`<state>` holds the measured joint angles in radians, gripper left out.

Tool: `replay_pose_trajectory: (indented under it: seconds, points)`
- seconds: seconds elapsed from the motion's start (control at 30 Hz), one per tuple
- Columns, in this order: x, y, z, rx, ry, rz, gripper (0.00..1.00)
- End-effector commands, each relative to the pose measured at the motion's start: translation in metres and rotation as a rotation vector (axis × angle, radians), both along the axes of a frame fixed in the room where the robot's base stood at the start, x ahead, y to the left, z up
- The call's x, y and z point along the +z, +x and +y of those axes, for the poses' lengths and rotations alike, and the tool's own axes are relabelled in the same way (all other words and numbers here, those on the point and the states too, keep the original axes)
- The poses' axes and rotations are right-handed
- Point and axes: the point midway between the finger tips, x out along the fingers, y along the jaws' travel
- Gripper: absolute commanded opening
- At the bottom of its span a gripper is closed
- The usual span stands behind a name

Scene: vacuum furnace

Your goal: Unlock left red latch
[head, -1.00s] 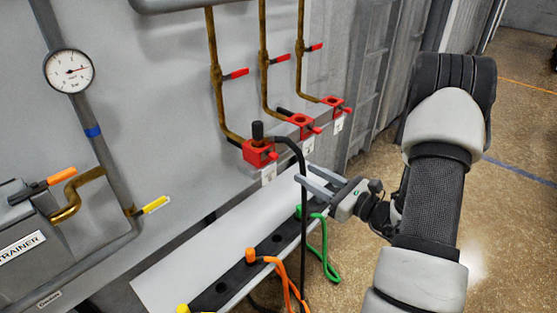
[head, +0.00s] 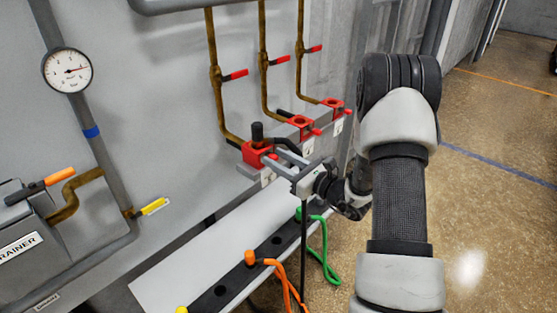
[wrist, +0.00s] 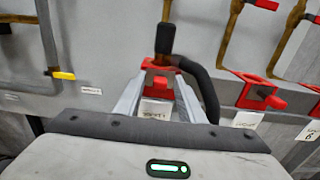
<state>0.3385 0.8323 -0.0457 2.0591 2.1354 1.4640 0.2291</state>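The left red latch block (head: 250,154) sits at the near end of the row of three, with a black plug (head: 257,131) standing upright in it. In the wrist view the red latch (wrist: 159,80) shows between my finger ends, with the black plug (wrist: 165,40) above. My gripper (head: 274,157) is open, its two fingers pointing at the block's front from the right. In the wrist view my gripper (wrist: 158,88) has a gap between the fingers. I cannot tell whether a finger touches the latch.
Two more red latch blocks, the middle one (head: 300,122) and the far one (head: 332,104), stand to the right. A black hose (wrist: 208,92) bends down right beside my fingers. Below, a rack (head: 230,283) holds green, orange and yellow plugs. Brass pipes rise behind the blocks.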

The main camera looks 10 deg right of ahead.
Motion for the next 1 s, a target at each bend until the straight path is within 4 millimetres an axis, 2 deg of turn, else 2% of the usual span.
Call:
replay_pose_trajectory:
  seconds: [0.03,0.2,0.43,0.6,0.83,0.87,0.93,1.0]
  points:
    - [0.0,0.0,0.0,0.0,0.0,0.0,0.28]
    - [0.0,0.0,0.0,0.0,0.0,0.0,0.0]
    - [-0.001,-0.002,-0.002,-0.002,0.0,0.0,0.0]
    - [-0.001,-0.013,-0.011,-0.003,0.001,0.001,0.0]
    - [-0.002,-0.015,-0.011,-0.001,0.0,0.004,0.0]
    - [-0.002,-0.015,-0.011,-0.002,-0.001,0.004,0.22]
    - [-0.002,-0.014,-0.011,-0.002,0.0,0.004,0.34]
    - [-0.001,-0.014,-0.011,-0.001,-0.001,0.003,0.36]
